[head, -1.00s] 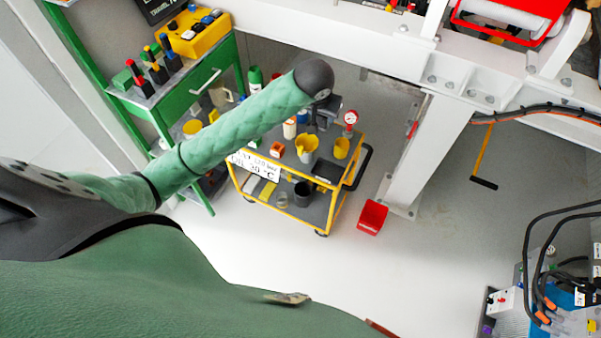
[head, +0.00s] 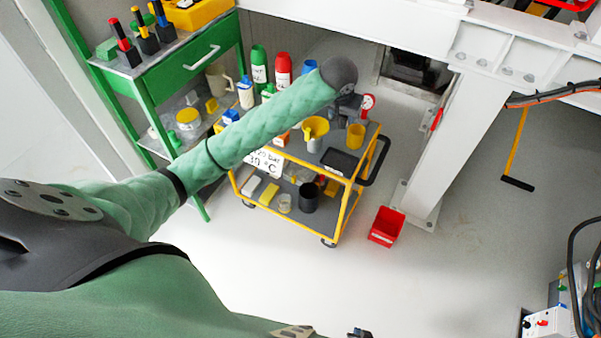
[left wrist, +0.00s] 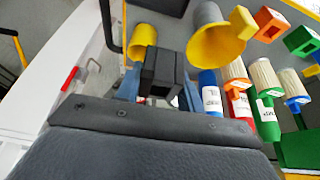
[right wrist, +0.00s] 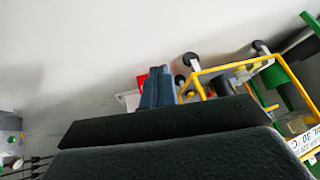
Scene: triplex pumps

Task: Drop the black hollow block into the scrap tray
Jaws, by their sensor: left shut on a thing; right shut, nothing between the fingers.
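The black hollow block (left wrist: 161,72) is between the blue fingers of my left gripper (left wrist: 160,88) in the left wrist view, held with its opening showing. In the head view my left gripper (head: 347,106) is over the top shelf of the yellow cart, partly hidden by my arm. My right gripper (right wrist: 157,88) is shut and empty, low over the floor.
On the cart (head: 338,225) stand a yellow funnel (head: 315,129), a yellow cup (head: 356,136), a gauge (head: 367,103) and several bottles. A red bin (head: 386,226) is on the floor beside a white frame leg (head: 440,150). The front floor is clear.

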